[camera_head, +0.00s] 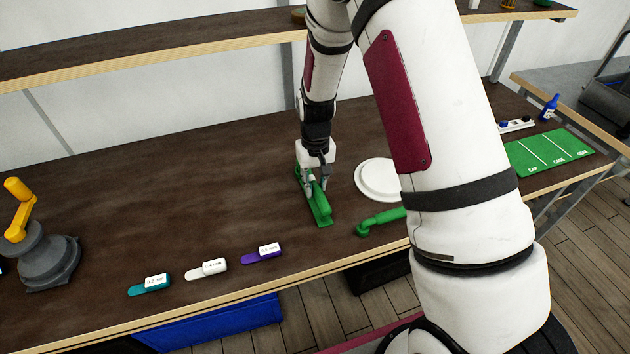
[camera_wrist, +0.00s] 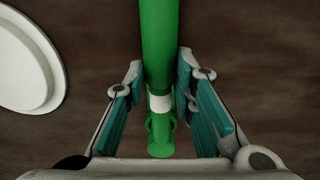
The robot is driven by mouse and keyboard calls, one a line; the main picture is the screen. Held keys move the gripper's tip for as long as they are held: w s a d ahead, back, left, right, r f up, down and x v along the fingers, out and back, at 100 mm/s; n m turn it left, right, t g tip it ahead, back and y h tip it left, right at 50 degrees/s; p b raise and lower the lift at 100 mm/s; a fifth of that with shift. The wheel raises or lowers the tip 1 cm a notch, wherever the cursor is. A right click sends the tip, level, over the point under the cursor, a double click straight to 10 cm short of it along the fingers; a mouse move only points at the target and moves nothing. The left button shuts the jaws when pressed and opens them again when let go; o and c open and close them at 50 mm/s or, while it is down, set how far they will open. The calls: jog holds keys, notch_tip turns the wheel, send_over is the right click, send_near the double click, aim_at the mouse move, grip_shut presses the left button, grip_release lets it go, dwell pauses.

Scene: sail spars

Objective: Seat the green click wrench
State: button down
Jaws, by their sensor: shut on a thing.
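My gripper (camera_head: 317,184) is low over the table, left of the white round plate, with its jaws closed around a long green piece (camera_head: 321,208). In the wrist view this piece is a green bar (camera_wrist: 160,45) with a white band (camera_wrist: 160,103), running between the two finger pads. Its near end in the head view looks flat and close to the table; I cannot tell whether it touches. A second green piece (camera_head: 366,229) with a rounded head lies to the right, partly hidden behind my arm. I cannot tell for sure which green piece is the click wrench.
The white plate (camera_head: 376,180) also shows in the wrist view (camera_wrist: 25,62). Teal (camera_head: 148,287), white (camera_head: 206,270) and purple (camera_head: 261,254) labelled tags lie along the front. A yellow-and-grey device (camera_head: 45,262) stands at left. A green marked mat (camera_head: 550,151) lies at right. The left-middle table is clear.

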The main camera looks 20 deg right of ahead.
aim_at(315, 185)
jog(key=shift+f, duration=0.55)
jog(key=c, duration=1.3)
grip_release()
notch_tip(315, 185, up, 12)
jog(key=s+r+t, duration=0.1)
jog(key=s+r, duration=0.4)
jog(key=r, duration=0.3)
jog(key=s+r+t, duration=0.2)
jog(key=s+r, duration=0.4)
jog(key=r, duration=0.3)
jog(key=s+r+t, duration=0.1)
jog(key=s, duration=0.3)
jog(key=s+r, duration=0.2)
jog(key=s, duration=0.3)
jog(key=s+r+t+b, duration=0.1)
jog(key=s, duration=0.4)
jog(key=shift+r+t, duration=0.3)
jog(key=shift+r, duration=0.1)
